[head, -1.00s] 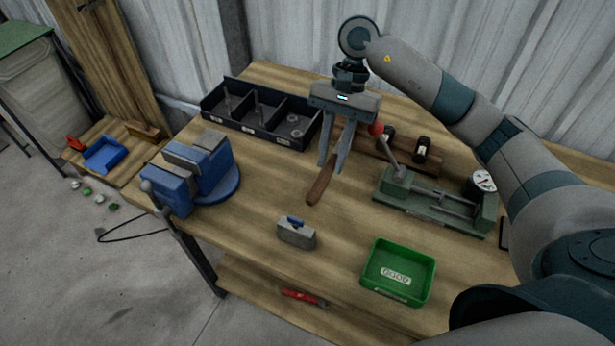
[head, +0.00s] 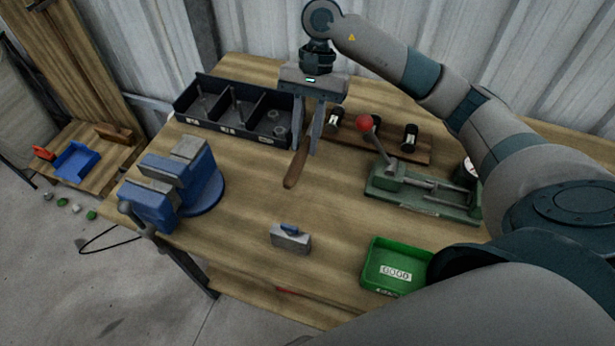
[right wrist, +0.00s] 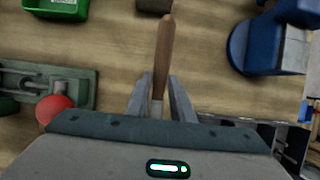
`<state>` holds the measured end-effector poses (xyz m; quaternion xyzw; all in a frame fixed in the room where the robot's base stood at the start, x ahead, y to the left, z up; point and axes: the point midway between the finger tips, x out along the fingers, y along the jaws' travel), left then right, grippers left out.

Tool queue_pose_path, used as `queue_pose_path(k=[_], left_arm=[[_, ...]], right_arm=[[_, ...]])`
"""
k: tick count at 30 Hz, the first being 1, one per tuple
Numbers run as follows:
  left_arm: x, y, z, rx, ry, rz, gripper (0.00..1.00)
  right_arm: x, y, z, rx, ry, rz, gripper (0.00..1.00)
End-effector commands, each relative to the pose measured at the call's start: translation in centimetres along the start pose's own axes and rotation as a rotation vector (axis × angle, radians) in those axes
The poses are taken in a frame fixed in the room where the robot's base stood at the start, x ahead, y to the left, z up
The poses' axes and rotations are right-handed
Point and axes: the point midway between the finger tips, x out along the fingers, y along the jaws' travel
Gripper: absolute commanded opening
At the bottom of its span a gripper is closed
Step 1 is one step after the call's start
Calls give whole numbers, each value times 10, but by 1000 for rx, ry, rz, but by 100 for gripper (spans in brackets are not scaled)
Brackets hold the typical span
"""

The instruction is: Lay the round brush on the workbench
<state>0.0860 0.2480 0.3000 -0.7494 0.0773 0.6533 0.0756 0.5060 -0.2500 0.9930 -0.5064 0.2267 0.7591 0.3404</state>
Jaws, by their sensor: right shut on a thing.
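The round brush shows as a brown wooden handle (head: 295,168) held over the workbench (head: 335,205), near its middle. My right gripper (head: 306,150) is shut on the brush and points down, with the handle's end slanting toward the front. In the right wrist view the handle (right wrist: 164,48) sticks out past the two fingertips (right wrist: 160,82). The bristle end is hidden by the gripper. I cannot tell whether the brush touches the bench top. My left gripper is not in view.
A black divided bin (head: 222,128) stands behind left, a blue vise (head: 178,190) at left. A wooden rack (head: 390,146) and a green fixture with a red-knobbed lever (head: 425,195) stand right. A grey block (head: 290,241) and green tray (head: 378,280) stand in front. Bare wood lies between.

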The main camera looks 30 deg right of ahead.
Motion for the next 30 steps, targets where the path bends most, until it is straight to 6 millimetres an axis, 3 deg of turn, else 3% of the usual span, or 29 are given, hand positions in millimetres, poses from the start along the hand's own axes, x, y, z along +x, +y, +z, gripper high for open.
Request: queue_pose_path(k=[5,12,23,30], left_arm=[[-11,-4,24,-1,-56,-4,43],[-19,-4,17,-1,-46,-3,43],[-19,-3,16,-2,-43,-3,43],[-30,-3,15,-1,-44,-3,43]], right_arm=[[21,1,-7,3,-4,3,0],[47,0,-19,1,-1,1,0],[50,0,-21,1,-1,1,0],[71,1,-29,2,-3,3,0]])
